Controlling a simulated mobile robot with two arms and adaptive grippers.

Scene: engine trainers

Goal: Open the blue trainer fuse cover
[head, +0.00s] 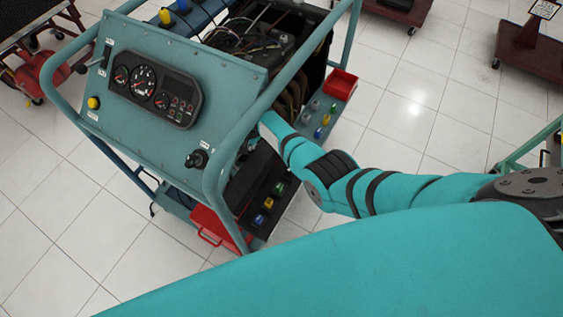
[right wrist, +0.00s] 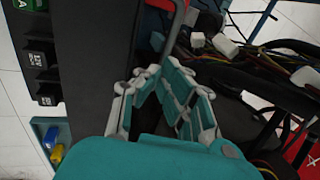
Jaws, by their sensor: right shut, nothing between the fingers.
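The blue trainer (head: 190,65) stands at the upper left of the head view, with a gauge panel on top. A dark panel with coloured parts (head: 262,200) is on its near right side. I cannot tell for sure which part is the fuse cover. My right arm reaches to this side, and its gripper is hidden behind the frame tube in the head view. In the right wrist view my right gripper (right wrist: 158,70) is shut and empty, its fingertips meeting beside a dark grey panel (right wrist: 95,55) and under a grey bar. My left gripper is not in view.
Loose wires and white connectors (right wrist: 228,45) lie right of the fingers. Black labelled blocks (right wrist: 40,55) are at the left. The trainer's tube frame (head: 215,185) stands close to my arm. A red tray (head: 341,85) is on its far side.

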